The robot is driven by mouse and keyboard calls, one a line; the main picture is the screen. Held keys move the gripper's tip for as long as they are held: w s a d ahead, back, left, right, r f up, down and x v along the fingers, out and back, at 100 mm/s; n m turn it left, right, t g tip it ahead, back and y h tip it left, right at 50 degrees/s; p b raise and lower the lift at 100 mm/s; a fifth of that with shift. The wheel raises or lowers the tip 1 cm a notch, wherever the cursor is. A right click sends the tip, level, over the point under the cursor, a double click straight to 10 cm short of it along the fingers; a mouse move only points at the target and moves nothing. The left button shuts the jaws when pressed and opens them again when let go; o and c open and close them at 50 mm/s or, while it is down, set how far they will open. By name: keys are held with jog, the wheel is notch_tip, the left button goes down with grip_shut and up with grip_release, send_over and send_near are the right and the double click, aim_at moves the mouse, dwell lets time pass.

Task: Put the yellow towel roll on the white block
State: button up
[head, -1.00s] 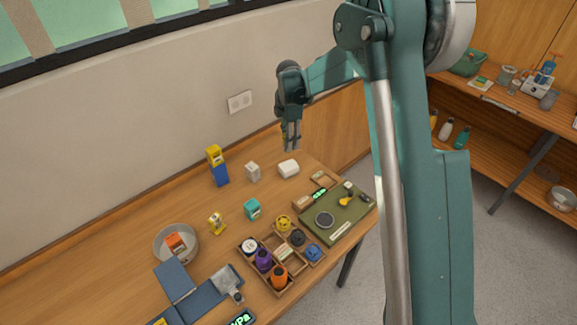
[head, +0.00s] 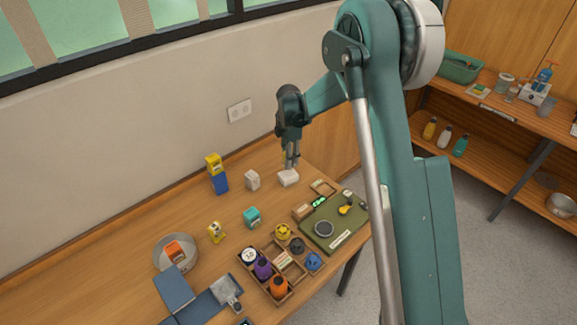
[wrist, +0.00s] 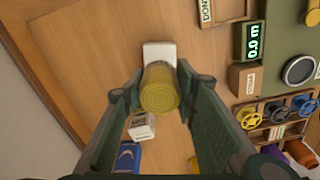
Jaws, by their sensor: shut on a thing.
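The yellow towel roll (wrist: 160,90) is between the fingers of my gripper (wrist: 160,92) in the wrist view, its spiral end toward the camera. The white block (wrist: 159,53) shows just beyond the roll and is partly covered by it. In the head view my gripper (head: 291,166) points down right above the white block (head: 288,179) on the table. The roll is hard to make out there. I cannot tell whether it touches the block or is slightly above it.
A grey-white carton (head: 252,180) stands close left of the block, with a blue and yellow stack (head: 219,183) farther left. A wooden organiser (head: 268,287) and a green mat (head: 330,235) lie toward the front. Bare tabletop (head: 190,212) lies at the left.

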jog(key=shift+f, duration=0.25)
jog(key=shift+f, duration=1.85)
jog(key=shift+f, duration=0.2)
jog(key=o, duration=0.9)
jog(key=shift+r, duration=0.25)
notch_tip(320, 180, up, 12)
jog(key=shift+f, duration=0.1)
